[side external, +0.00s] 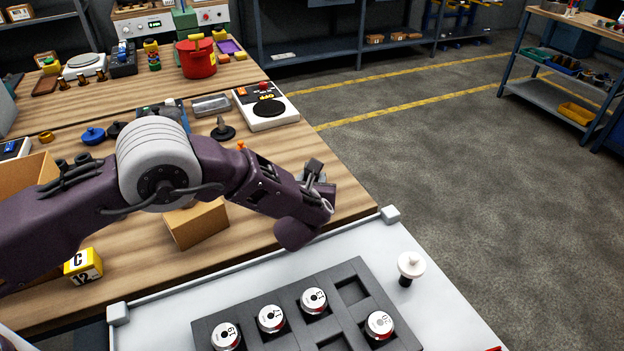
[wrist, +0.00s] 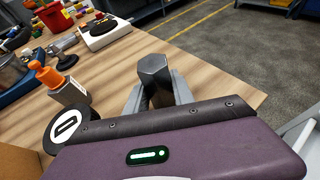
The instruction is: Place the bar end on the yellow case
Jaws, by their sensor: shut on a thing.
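My gripper (side external: 316,180) is over the right edge of the wooden table, near the grey tray's far corner. In the wrist view my gripper (wrist: 157,97) is shut on a dark grey hexagonal bar end (wrist: 153,68), which stands up between the two grey fingers. In the side view the bar end is small and partly hidden by my wrist. A yellow case with a white face marked C 12 (side external: 84,264) sits on the table at the lower left, below my forearm and well apart from my gripper. The case does not show in the wrist view.
A cardboard box (side external: 195,224) stands below my arm. The grey tray (side external: 419,325) in front holds a dark rack (side external: 262,295) with several white-topped round parts and a white knob (side external: 411,265).

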